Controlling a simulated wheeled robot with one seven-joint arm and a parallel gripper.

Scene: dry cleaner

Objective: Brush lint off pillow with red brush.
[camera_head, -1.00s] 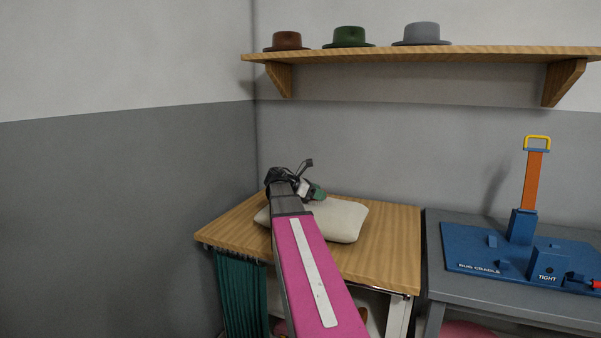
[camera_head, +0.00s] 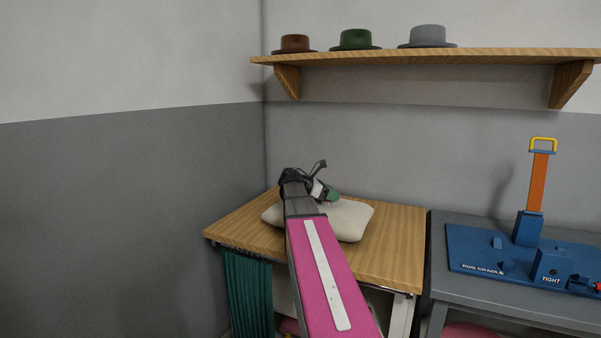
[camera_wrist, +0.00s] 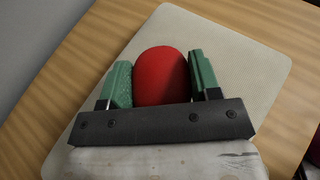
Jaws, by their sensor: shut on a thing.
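The cream pillow (camera_head: 350,222) lies on the wooden table, partly hidden behind my arm in the head view. It also fills much of the wrist view (camera_wrist: 235,70). My gripper (camera_wrist: 162,82) has green fingers on both sides of a rounded red thing, the red brush (camera_wrist: 161,75), and is shut on it. The gripper and brush are over the pillow in the wrist view. The brush's underside is hidden, so I cannot tell whether it touches the pillow. In the head view the gripper (camera_head: 332,195) shows only as a small green part above the pillow's back.
The wooden table (camera_head: 400,250) has bare room right of the pillow. A grey table (camera_head: 480,295) with a blue rug cradle (camera_head: 470,245) and an orange post stands at the right. A wall shelf (camera_head: 430,56) with three hats hangs above. Green cloth (camera_head: 247,295) hangs below the table.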

